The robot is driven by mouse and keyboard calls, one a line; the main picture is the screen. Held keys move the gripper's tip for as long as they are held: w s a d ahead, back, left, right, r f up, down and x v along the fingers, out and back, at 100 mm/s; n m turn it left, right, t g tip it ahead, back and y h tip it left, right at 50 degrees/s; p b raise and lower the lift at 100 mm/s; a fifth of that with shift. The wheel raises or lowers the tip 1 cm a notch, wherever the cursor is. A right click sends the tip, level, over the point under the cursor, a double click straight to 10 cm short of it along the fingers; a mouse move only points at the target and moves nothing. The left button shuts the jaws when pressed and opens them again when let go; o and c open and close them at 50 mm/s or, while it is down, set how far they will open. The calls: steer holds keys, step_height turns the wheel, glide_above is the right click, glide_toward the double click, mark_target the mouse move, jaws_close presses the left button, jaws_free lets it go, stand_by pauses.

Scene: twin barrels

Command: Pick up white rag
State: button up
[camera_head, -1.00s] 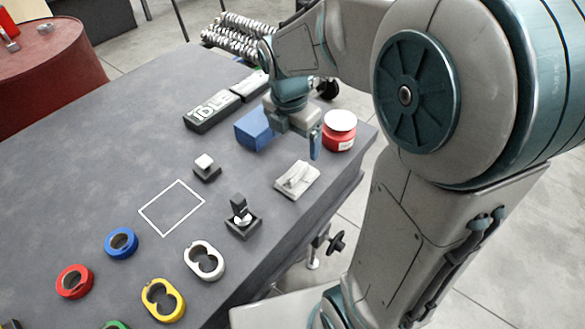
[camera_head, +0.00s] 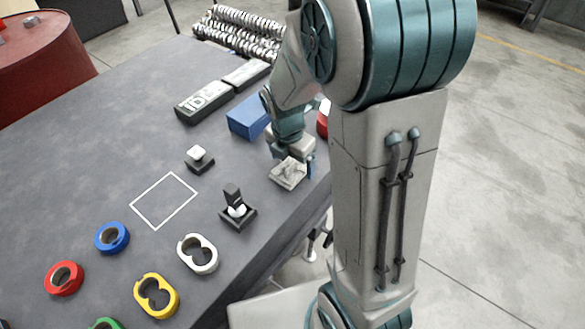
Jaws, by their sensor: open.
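The white rag (camera_head: 287,178) lies folded on the grey table near its right edge. My gripper (camera_head: 291,163) is open, pointing down right over the rag. One finger shows at the rag's right side and the other at its far left. The gripper hides the rag's far part, and I cannot tell whether the fingers touch it.
A blue box (camera_head: 248,116) stands close behind my gripper. A red can (camera_head: 323,120) is mostly hidden behind my arm. A black holder (camera_head: 237,212) stands in front left of the rag, with a white ring piece (camera_head: 197,254) nearer.

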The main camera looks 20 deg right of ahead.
steer(key=shift+f, duration=0.4)
steer(key=c, duration=1.1)
steer(key=shift+r, duration=0.1)
step_height(320, 180, up, 4)
steer(key=shift+w+f+p, duration=0.1)
steer(key=shift+p, duration=0.35)
steer(key=s+d+r, duration=0.1)
steer(key=d+r, duration=0.1)
steer(key=d, duration=0.1)
steer(key=s+d+r, duration=0.2)
steer(key=d, duration=0.2)
steer(key=s+d+r+p, duration=0.1)
steer(key=d+r, duration=0.2)
steer(key=d, duration=0.1)
steer(key=shift+s, duration=0.3)
steer(key=shift+o, duration=1.4)
steer(key=shift+c, duration=0.7)
steer(key=shift+a, duration=0.1)
